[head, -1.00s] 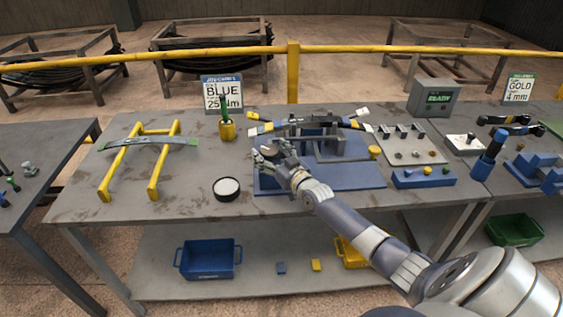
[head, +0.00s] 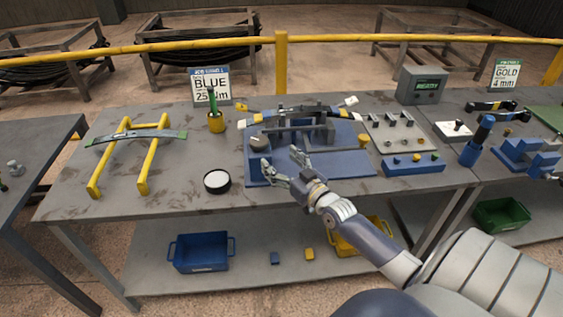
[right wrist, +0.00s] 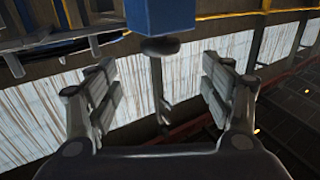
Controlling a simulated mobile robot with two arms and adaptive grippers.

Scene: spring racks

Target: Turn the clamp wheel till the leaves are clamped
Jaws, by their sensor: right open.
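The clamp wheel (head: 259,143) is a small grey round knob at the front left of the blue clamp fixture (head: 335,165). Dark stacked leaves (head: 308,114) lie across the top of the fixture, with pale and yellow pieces near their ends. My right gripper (head: 281,160) is open and empty, just in front and right of the wheel, apart from it. In the right wrist view my gripper (right wrist: 160,100) has its fingers spread with nothing between the pads. A dark disc (right wrist: 160,46) under a blue block shows beyond them. My left gripper is not in view.
A white-topped round tin (head: 217,181) stands left of the fixture. A yellow stand (head: 146,172) bears a curved leaf. A green-handled tool in a yellow cup (head: 216,122) stands behind. A small blue block with knobs (head: 413,164) is at right. The front left tabletop is clear.

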